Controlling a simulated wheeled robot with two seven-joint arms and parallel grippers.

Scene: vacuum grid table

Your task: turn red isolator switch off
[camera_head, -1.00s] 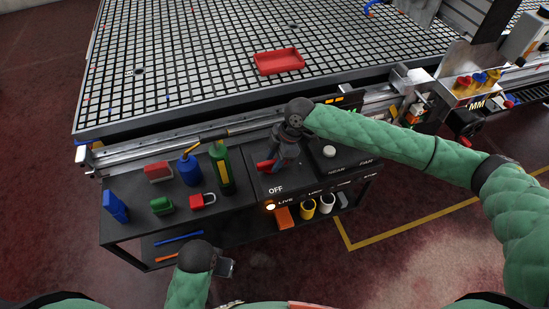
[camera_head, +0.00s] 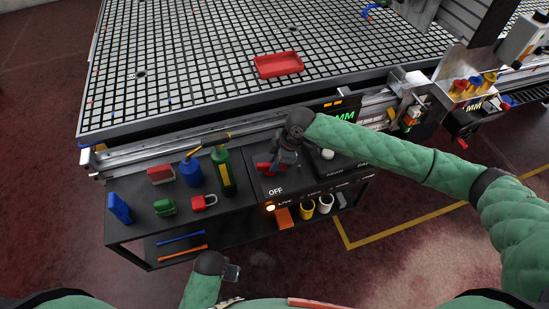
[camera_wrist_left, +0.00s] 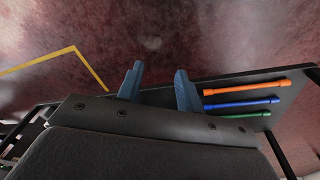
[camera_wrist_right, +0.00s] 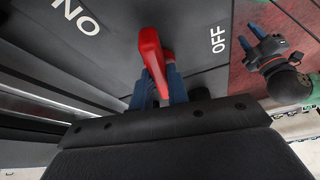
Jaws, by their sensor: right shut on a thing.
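The red isolator switch handle (camera_head: 264,166) is on the dark panel of the cart, left of my right gripper (camera_head: 277,163). In the right wrist view the red handle (camera_wrist_right: 151,50) lies between the two blue fingers (camera_wrist_right: 160,88), which are shut on it. There the handle's tip points up the picture, between the ON label (camera_wrist_right: 76,16) and the OFF label (camera_wrist_right: 218,40). The OFF label (camera_head: 275,190) also shows in the head view. An orange lamp (camera_head: 270,208) glows beside LIVE. My left gripper (camera_head: 232,272) is open and empty; its fingers (camera_wrist_left: 158,85) stand apart.
A white knob (camera_head: 328,154) is right of my right gripper. The grid table (camera_head: 190,70) with a red tray (camera_head: 278,64) lies behind.

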